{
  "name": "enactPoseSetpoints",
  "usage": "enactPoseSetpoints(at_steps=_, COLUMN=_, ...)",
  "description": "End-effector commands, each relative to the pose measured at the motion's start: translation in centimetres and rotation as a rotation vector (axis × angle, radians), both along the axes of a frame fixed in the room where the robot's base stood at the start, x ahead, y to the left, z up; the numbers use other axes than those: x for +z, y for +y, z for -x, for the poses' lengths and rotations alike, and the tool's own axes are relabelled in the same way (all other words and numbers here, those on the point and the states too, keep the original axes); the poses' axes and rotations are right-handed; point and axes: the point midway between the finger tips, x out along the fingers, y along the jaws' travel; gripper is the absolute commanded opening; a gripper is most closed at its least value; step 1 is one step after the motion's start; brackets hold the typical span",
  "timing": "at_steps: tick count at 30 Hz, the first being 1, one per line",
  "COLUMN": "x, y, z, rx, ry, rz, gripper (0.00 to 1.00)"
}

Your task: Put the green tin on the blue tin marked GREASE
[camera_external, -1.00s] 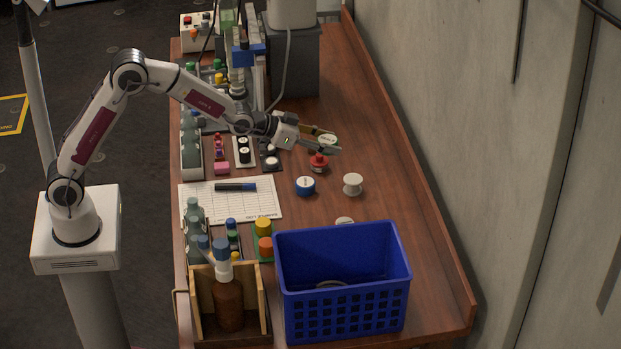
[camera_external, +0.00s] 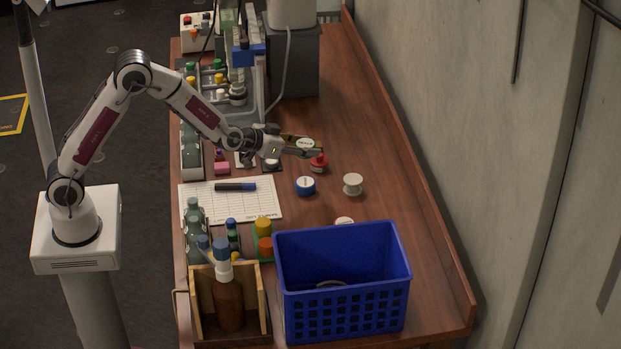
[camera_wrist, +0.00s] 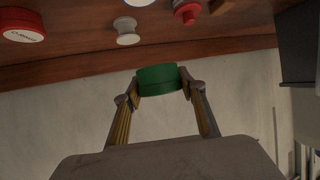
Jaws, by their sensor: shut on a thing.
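The green tin (camera_wrist: 160,78) is held between the two fingertips of my gripper (camera_wrist: 160,84) in the wrist view. In the external view my gripper (camera_external: 304,148) is shut on the green tin (camera_external: 305,143), whose pale lid shows. The blue tin (camera_external: 305,186) with a white top stands on the bench, nearer the camera than my gripper and apart from it. Its lettering is too small to read. In the wrist view only a pale edge of what seems to be its top (camera_wrist: 138,2) shows at the upper border.
A red knobbed object (camera_external: 319,164) stands close beside my gripper. A white spool (camera_external: 352,184) is right of the blue tin. A red tin with a white lid (camera_wrist: 22,25) lies near the blue crate (camera_external: 343,250). Bench right of the spool is clear.

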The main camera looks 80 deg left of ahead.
Motion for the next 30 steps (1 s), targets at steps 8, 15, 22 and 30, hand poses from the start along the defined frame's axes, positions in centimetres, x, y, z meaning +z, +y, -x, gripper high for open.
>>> enactPoseSetpoints(at_steps=8, x=0.0, y=0.0, z=0.0, rx=-0.020, ry=-0.001, rz=-0.001, gripper=0.19)
enactPoseSetpoints(at_steps=15, x=0.0, y=-0.1, z=0.0, rx=-0.022, ry=-0.001, rz=-0.001, gripper=0.19)
enactPoseSetpoints(at_steps=22, x=-0.6, y=-0.1, z=0.0, rx=-0.023, ry=0.001, rz=-0.001, gripper=0.19)
enactPoseSetpoints(at_steps=30, x=-3.9, y=-0.1, z=0.0, rx=-0.023, ry=0.004, rz=-0.001, gripper=0.19)
